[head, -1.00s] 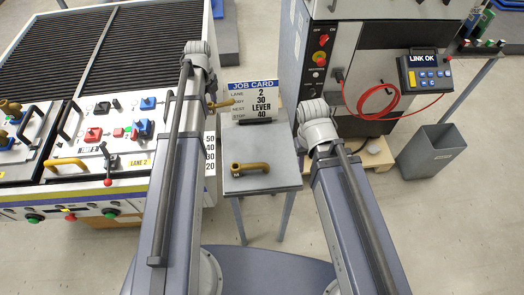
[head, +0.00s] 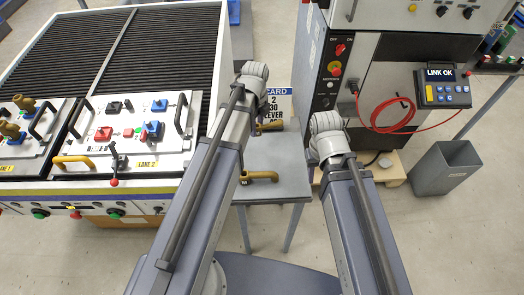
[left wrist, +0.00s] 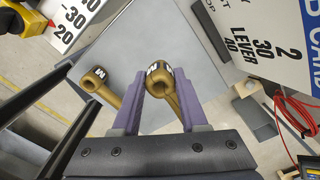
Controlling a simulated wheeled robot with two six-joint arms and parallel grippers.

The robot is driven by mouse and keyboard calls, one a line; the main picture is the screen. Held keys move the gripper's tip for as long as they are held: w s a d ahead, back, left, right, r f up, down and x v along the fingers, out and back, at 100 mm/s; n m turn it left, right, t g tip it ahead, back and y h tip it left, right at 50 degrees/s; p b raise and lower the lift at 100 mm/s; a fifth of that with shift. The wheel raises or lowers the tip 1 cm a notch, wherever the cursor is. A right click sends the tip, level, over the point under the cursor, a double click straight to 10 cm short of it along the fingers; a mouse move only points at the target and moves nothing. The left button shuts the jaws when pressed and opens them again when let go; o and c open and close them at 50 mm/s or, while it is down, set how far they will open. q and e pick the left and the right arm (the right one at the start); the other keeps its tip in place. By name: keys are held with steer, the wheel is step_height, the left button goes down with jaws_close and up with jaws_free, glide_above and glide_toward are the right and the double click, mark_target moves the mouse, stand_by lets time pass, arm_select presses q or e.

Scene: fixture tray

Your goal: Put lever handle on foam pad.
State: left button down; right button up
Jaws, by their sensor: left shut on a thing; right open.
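My left gripper (left wrist: 163,95) is shut on a brass lever handle (left wrist: 158,72) with a light letter mark on its end. The held handle also shows beside my left arm in the head view (head: 270,126), above the back of a grey-topped stand. A second, similar brass handle (head: 262,176) lies on the grey top (head: 292,184); it shows left of my fingers in the left wrist view (left wrist: 98,82). I cannot tell whether the grey top is the foam pad. My right arm's end is over the stand's right side; its jaws are hidden.
A job card (left wrist: 262,38) stands at the back of the stand. A fixture panel (head: 135,125) with switches and a red-knobbed lever (head: 113,160) is at left. At right are a machine cabinet, a pendant (head: 443,87) on a red cable and a grey bin (head: 447,168).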

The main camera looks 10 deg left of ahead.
mark_target(257, 148)
arm_select(q)
steer(key=shift+f+b, duration=4.05)
steer(key=shift+f, duration=0.45)
arm_select(e)
steer(key=shift+f, duration=4.45)
steer(key=shift+f, duration=0.1)
arm_select(q)
steer(key=shift+f, duration=0.2)
arm_select(e)
steer(key=shift+f, duration=0.15)
arm_select(q)
steer(key=shift+c, duration=2.2)
jaws_free()
steer(key=shift+r, duration=0.1)
step_height(257, 148, up, 12)
steer(key=p, duration=1.2)
steer(key=s+d+n+y, duration=0.1)
steer(key=s+d+n, duration=0.9)
steer(key=s+n, duration=0.4)
steer(key=shift+s+d+r+n, duration=0.2)
steer(key=shift+d+n, duration=0.1)
steer(key=shift+n, duration=1.6)
arm_select(e)
step_height(257, 148, up, 12)
steer(key=shift+r, duration=0.25)
